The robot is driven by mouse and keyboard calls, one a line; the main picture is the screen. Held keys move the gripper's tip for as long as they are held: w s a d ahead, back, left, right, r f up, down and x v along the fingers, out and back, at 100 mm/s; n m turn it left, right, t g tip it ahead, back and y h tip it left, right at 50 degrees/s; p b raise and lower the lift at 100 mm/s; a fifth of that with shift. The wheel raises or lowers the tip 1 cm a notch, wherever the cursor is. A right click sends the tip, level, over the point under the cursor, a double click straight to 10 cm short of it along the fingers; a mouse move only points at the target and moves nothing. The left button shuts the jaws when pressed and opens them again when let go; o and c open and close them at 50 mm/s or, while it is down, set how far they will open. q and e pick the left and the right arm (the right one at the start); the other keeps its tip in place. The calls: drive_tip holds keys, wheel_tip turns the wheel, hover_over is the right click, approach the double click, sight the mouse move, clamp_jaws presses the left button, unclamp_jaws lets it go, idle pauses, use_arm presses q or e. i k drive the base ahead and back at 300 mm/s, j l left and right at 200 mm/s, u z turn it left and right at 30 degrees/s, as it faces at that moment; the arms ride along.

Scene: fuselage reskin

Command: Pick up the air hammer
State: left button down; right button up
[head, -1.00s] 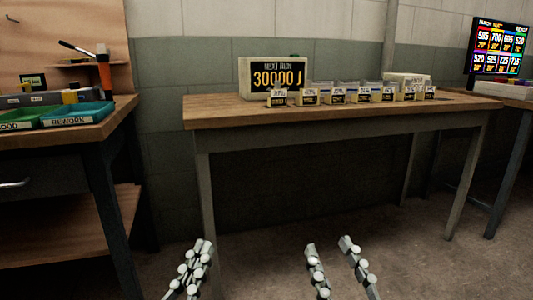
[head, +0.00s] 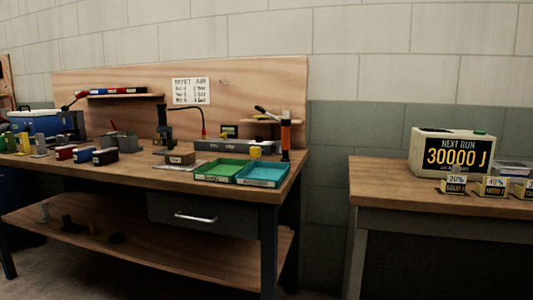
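No tool in the head view is clearly identifiable as the air hammer. Neither of my grippers is in view.
Green (head: 219,170) and blue (head: 262,175) trays lie at the bench's front right. Small coloured boxes and a blue cooler (head: 40,122) are on its left. A drawer (head: 203,214) is below. A gap separates it from the right table (head: 400,190), which holds a "30000 J" display (head: 452,153).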

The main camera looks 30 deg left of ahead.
sight(162, 109)
drive_tip(key=u, duration=1.7)
